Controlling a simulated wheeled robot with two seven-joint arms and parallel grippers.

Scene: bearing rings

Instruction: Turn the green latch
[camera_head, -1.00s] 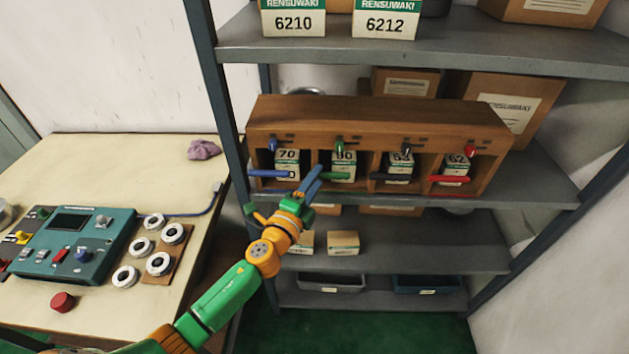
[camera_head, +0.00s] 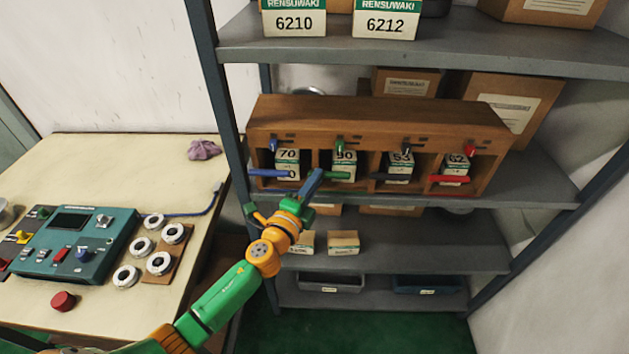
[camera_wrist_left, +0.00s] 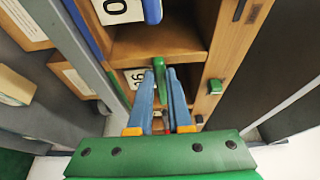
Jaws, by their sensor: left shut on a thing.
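The green latch (camera_head: 335,175) is a bar lying about level across the front of the second compartment from the left in a wooden rack. My left gripper (camera_head: 316,174) is at the bar's left end, its blue fingers closed around it. In the left wrist view the green bar (camera_wrist_left: 159,76) stands between the two fingertips, gripped near its end. The fingers hide part of the bar. A green peg (camera_head: 340,147) sits above that compartment, apart from the fingers. My right gripper is out of view.
The wooden rack (camera_head: 370,115) stands on a grey shelf. A blue bar (camera_head: 270,173) is close left of my gripper; a dark bar (camera_head: 395,178) and a red bar (camera_head: 450,179) lie right. Boxes sit behind the bars. A table (camera_head: 120,150) with a control panel is at left.

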